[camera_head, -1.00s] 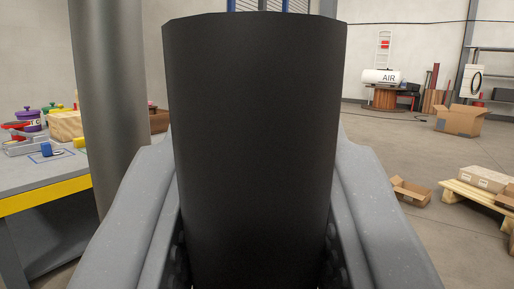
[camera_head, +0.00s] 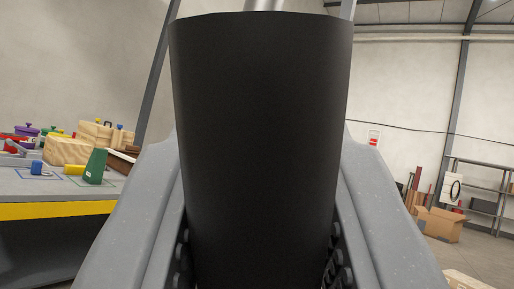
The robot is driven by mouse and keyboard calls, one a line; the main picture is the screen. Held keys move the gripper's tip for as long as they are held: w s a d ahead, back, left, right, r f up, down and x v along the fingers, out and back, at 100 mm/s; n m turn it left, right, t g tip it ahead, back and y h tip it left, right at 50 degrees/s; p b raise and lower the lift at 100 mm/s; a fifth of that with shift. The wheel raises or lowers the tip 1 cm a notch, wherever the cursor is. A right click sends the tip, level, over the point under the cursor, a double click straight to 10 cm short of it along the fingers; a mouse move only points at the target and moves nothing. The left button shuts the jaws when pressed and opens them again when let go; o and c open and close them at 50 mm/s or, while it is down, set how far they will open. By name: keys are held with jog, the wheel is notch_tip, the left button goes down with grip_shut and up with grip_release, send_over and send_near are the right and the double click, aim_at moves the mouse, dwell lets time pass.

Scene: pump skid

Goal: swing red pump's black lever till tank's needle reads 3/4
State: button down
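The black lever (camera_head: 260,110) fills the middle of the view as a thick, dark cylinder, leaning very slightly. A bit of bright metal rod (camera_head: 265,4) shows just above its top end. My gripper (camera_head: 260,150) has its two grey fingers on either side of the lever, pressed against it with their dark ribbed pads. It is shut on the lever. The red pump's body, the tank and its gauge needle are not visible in this view, so I cannot tell the reading.
A grey workbench (camera_head: 50,186) with a yellow front edge (camera_head: 50,210) stands at the left, carrying wooden blocks (camera_head: 68,150), a green wedge (camera_head: 95,167) and other small items. A cardboard box (camera_head: 438,224) and metal shelves (camera_head: 482,186) stand at the right rear.

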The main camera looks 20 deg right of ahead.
jog(key=c, duration=1.2)
grip_release()
jog(key=shift+s, duration=0.1)
jog(key=shift+b+v, duration=0.55)
jog(key=shift+v, duration=6.3)
jog(key=shift+f, duration=0.1)
